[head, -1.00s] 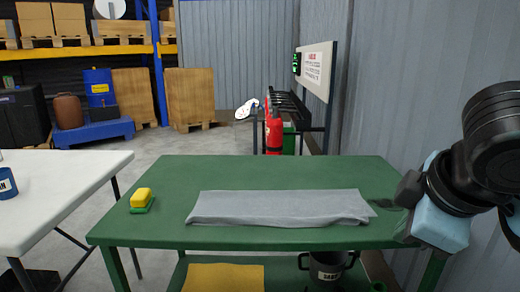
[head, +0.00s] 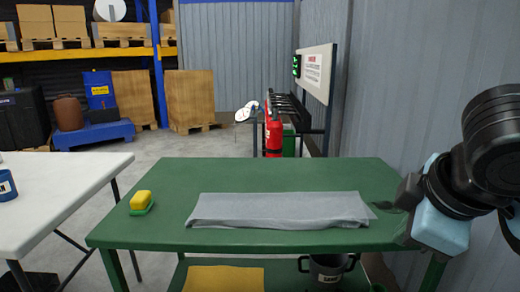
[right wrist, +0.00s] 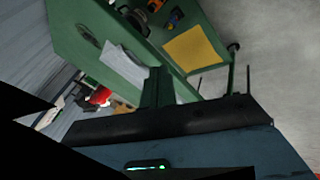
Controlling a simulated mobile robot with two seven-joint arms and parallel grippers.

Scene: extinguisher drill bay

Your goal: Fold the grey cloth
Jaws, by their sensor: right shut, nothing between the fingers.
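The grey cloth (head: 280,208) lies on the green table (head: 165,225) as a long, narrow folded strip, its layers showing at the left end and front edge. It is flat, with a slightly uneven right end. My right gripper (head: 390,206) is shut and empty, just right of the cloth's right end and apart from it in the head view. In the right wrist view the cloth (right wrist: 122,66) shows as a pale strip, partly hidden by dark parts in front. My left gripper is in neither view.
A yellow and green sponge (head: 141,202) sits at the table's left. A white table (head: 60,190) stands to the left. A lower shelf holds a yellow cloth (head: 225,279) and a dark bucket (head: 328,268). A corrugated wall (head: 420,90) is close on the right.

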